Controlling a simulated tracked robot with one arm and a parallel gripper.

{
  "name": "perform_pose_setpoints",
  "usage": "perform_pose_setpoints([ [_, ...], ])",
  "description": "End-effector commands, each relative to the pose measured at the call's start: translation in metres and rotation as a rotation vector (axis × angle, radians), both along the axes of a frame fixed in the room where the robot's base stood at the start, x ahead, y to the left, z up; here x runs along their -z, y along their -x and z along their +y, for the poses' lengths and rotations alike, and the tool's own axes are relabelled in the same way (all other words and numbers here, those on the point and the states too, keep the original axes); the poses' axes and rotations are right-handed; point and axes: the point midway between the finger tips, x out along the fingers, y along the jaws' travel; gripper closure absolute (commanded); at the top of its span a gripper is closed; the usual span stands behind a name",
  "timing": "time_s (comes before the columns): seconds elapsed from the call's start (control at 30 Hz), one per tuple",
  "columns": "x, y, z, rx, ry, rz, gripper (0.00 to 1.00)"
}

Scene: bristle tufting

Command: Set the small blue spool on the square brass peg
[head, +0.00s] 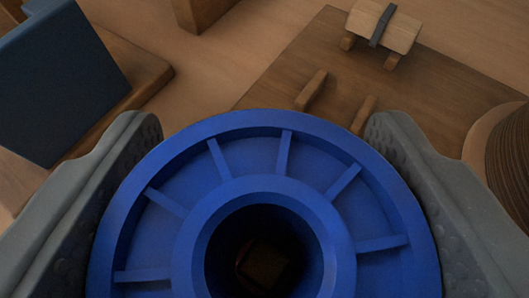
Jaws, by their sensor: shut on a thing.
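The blue spool (190,172) fills the lower middle of the head view, its ribbed round flange facing the camera. My gripper (258,135) is shut on it, with one grey padded finger on the left and one on the right. The spool's round centre hole is dark. Inside the hole a dim, brownish, square-looking shape (266,268) shows, perhaps the top of the square brass peg. I cannot tell whether the spool is around it or above it. The spool's underside is hidden.
A dark blue panel (62,80) stands on a wooden base at the left. Beyond the spool, a brown board (290,65) carries two short wooden bars and a small wooden block (384,28) with a dark strap. A dark ridged round thing (512,165) is at the right edge.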

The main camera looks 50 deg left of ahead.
Motion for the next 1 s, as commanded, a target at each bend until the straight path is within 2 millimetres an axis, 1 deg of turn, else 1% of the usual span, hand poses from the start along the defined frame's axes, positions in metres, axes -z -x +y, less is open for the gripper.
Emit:
perform_pose_setpoints([
  [0.03, 0.011, 0.003, -0.001, -0.001, 0.011, 0.014, 0.60],
  [0.2, 0.013, 0.003, -0.002, -0.001, 0.014, 0.017, 0.60],
  [0.23, 0.013, 0.004, -0.002, -0.001, 0.015, 0.018, 0.30],
  [0.27, 0.014, 0.004, -0.002, -0.001, 0.016, 0.018, 0.21],
  [0.3, 0.014, 0.004, -0.002, -0.001, 0.017, 0.019, 0.10],
  [0.6, 0.018, 0.005, -0.003, -0.001, 0.021, 0.023, 0.10],
  [0.73, 0.016, 0.009, -0.008, 0.000, 0.023, 0.026, 0.10],
  [0.87, 0.007, 0.017, -0.018, 0.001, 0.021, 0.023, 0.10],
  [1.0, -0.008, 0.030, -0.032, 0.002, 0.017, 0.016, 0.10],
])
